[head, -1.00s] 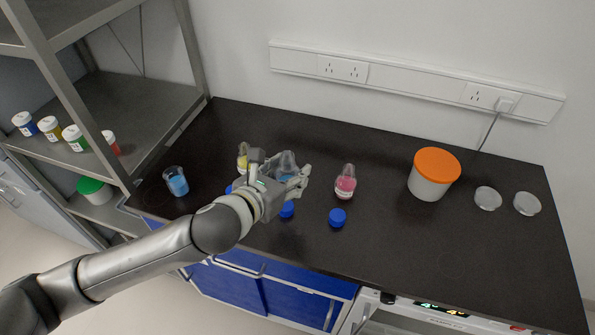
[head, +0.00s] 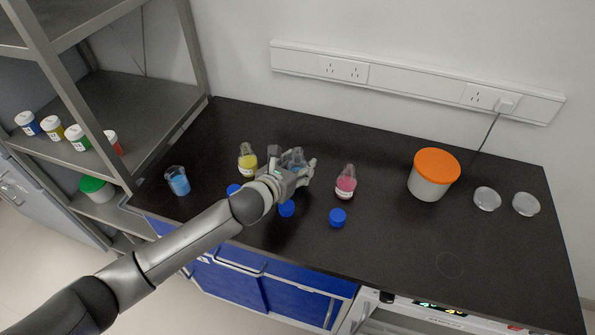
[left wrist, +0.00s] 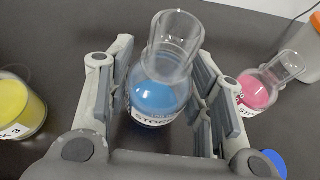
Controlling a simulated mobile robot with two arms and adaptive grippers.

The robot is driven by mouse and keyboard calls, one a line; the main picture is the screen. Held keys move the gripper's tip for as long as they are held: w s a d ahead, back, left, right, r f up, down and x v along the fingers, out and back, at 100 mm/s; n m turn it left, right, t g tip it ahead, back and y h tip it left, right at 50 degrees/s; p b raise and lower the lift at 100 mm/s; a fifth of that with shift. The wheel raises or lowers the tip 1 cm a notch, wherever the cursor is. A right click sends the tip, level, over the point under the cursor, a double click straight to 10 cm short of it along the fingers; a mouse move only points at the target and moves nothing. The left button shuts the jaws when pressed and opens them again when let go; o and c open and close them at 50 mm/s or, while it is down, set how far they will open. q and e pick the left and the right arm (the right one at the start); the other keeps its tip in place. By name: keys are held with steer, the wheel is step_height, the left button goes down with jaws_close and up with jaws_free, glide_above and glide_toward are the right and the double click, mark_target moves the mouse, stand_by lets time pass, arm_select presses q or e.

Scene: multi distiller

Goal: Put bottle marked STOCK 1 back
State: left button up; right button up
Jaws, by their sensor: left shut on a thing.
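A clear glass bottle of blue liquid (left wrist: 157,95) is between the fingers of my left gripper (left wrist: 160,108). Its label reads STOCK; the number is hidden by a finger. In the head view, my left gripper (head: 300,172) is shut on this bottle (head: 297,157), which is upright and partly hidden. It is between a yellow bottle (head: 248,161) on the left and a pink bottle (head: 345,183) on the right. I cannot tell whether its base touches the counter. In the left wrist view, the yellow bottle's label ends in 3. My right gripper is out of view.
Three blue caps (head: 337,217) lie on the black counter (head: 400,260) in front of the bottles. A beaker of blue liquid (head: 178,181) stands left. An orange-lidded tub (head: 431,178) and two glass dishes (head: 487,198) are right. A shelf (head: 130,110) with several jars borders the left.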

arm_select(q)
steer(key=shift+s+f, duration=0.1)
steer(key=shift+f, duration=1)
steer(key=shift+f, duration=0.1)
steer(key=shift+f, duration=0.15)
steer(key=o, duration=1.1)
steer(key=shift+o, duration=0.2)
steer(key=shift+r, duration=0.25)
steer(key=v, duration=1.2)
